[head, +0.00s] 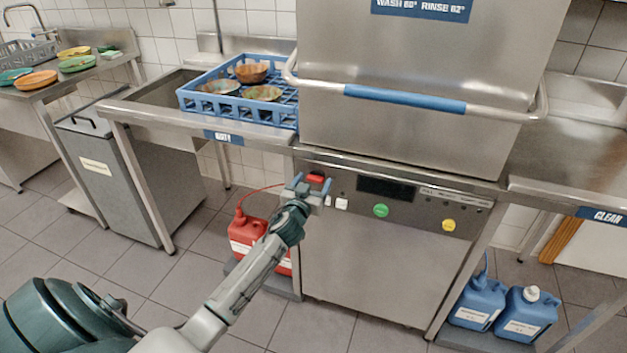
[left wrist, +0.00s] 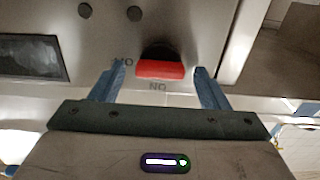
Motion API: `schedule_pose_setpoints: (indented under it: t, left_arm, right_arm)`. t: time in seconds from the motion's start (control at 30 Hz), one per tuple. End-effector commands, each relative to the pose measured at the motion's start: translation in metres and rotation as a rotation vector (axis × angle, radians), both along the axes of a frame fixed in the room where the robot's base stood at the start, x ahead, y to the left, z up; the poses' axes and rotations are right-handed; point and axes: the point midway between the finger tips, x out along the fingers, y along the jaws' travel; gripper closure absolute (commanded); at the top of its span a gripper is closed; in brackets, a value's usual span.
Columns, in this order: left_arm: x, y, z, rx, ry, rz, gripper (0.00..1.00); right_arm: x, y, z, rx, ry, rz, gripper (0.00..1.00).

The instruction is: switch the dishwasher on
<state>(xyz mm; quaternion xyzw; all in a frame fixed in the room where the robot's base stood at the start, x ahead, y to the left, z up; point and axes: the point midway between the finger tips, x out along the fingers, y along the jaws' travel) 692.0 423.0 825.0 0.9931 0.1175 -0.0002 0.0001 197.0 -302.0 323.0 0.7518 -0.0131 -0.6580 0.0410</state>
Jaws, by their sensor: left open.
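The dishwasher (head: 385,265) is a steel hood machine with its hood down and a blue-sleeved handle bar. Its front panel carries a red switch (head: 316,179) at the left, a dark display (head: 386,188), a green button (head: 381,210) and a yellow button (head: 449,225). My left gripper (head: 309,188) is open at the red switch. In the left wrist view the red switch (left wrist: 160,69) lies between the two blue fingertips, with a gap on each side. Lettering shows beside the switch. I cannot tell whether the display is lit. My right gripper is not in view.
A blue rack (head: 190,104) with bowls stands on the left counter. Blue canisters (head: 478,304) stand at the lower right. Open floor lies in front of the machine.

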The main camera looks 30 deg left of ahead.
Motion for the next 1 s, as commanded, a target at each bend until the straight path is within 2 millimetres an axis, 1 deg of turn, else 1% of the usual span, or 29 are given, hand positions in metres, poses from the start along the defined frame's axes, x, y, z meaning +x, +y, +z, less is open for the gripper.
schedule_pose_setpoints:
  t: [0.1, 0.3, 0.33, 0.47, 0.5, 0.53, 0.57, 0.83, 1.0]
  left_arm:
    - [0.004, 0.001, 0.0, 0.0, 0.0, 0.0, 0.31]
    - [0.0041, 0.001, -0.0002, 0.0, 0.0, 0.0, 0.31]
    - [0.0041, 0.001, -0.0001, 0.0, 0.0, 0.0, 0.33]
    - [0.004, 0.001, -0.0001, 0.0, 0.0, 0.0, 0.58]
    - [0.0039, 0.001, -0.0002, 0.0, 0.0, 0.0, 0.66]
    - [0.0039, 0.001, -0.0001, 0.0, 0.0, 0.0, 0.72]
    - [0.0039, 0.001, -0.0001, 0.0, 0.0, 0.0, 0.76]
    - [0.0038, 0.0009, -0.0001, 0.023, 0.006, 0.0, 0.76]
    - [0.0039, 0.0005, -0.0001, 0.091, 0.022, 0.0, 0.76]
  right_arm:
    - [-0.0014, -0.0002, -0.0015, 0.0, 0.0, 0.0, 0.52]
    - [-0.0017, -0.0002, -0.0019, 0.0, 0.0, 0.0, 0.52]
    - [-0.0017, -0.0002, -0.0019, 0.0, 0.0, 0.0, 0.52]
    - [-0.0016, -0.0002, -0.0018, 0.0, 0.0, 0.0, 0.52]
    - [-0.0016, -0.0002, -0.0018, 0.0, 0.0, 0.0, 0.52]
    - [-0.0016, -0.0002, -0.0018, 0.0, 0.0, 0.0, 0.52]
    - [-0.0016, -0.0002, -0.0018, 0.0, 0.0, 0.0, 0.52]
    - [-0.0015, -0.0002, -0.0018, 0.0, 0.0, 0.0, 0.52]
    - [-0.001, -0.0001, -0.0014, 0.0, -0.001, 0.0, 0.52]
